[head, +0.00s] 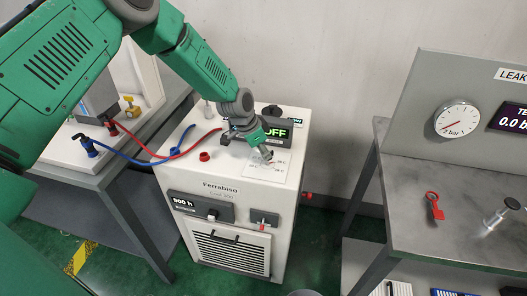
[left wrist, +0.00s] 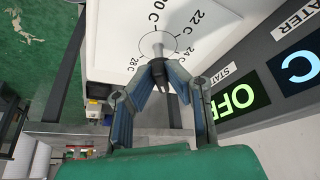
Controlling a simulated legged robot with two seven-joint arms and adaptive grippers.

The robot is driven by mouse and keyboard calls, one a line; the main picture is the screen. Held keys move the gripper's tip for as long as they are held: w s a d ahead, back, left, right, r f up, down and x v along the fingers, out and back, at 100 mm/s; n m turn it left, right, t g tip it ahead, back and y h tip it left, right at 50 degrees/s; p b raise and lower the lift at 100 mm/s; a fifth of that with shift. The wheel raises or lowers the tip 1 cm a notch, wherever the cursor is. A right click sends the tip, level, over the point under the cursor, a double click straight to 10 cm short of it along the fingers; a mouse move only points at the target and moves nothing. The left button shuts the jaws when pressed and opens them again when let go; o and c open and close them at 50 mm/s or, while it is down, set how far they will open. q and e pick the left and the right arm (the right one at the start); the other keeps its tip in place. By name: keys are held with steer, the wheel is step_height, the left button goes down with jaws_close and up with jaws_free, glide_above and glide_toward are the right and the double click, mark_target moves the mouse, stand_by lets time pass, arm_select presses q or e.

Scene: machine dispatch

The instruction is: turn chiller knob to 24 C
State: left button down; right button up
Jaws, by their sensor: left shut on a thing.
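The chiller (head: 230,190) is a white box labelled Ferrabiso, with a dial plate (head: 258,171) on its top. My left gripper (head: 265,154) reaches down over this plate. In the left wrist view, the fingertips of my left gripper (left wrist: 161,72) are closed on the dark chiller knob (left wrist: 158,66) at the dial's centre. Marks such as 20 C, 22 C, 24 C and 28 C ring the knob; its exact setting is hard to read. A green OFF display (left wrist: 238,100) stands beside the dial. My right gripper is not in view.
Red and blue hoses (head: 140,160) run from the left bench to the chiller top, near a red cap (head: 204,156). A grey bench (head: 440,210) with a gauge (head: 457,119) and a red key-like tag (head: 435,205) stands at right. Green floor shows between.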

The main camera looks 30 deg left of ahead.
arm_select(q)
steer(key=shift+w+d+r+n+t+y+p, duration=0.15)
steer(key=shift+w+r+n+t+y+p, duration=0.1)
steer(key=shift+n, duration=0.35)
steer(key=shift+w+d+r+n+t+y+p, duration=0.1)
steer(key=shift+r+n+t+y, duration=0.1)
steer(key=shift+n, duration=0.4)
steer(key=n+y, duration=0.1)
steer(key=n, duration=0.1)
steer(key=shift+d+n, duration=0.1)
steer(key=shift+n, duration=0.3)
steer(key=n+y, duration=0.1)
steer(key=n, duration=0.1)
steer(key=shift+n+t, duration=0.25)
steer(key=shift+n, duration=0.05)
steer(key=shift+n+y, duration=0.45)
steer(key=shift+n, duration=1.05)
steer(key=c, duration=1.7)
jaws_free()
steer(key=shift+c, duration=0.2)
steer(key=shift+o, duration=0.7)
steer(key=shift+s+d+f, duration=0.1)
steer(key=shift+f, duration=0.1)
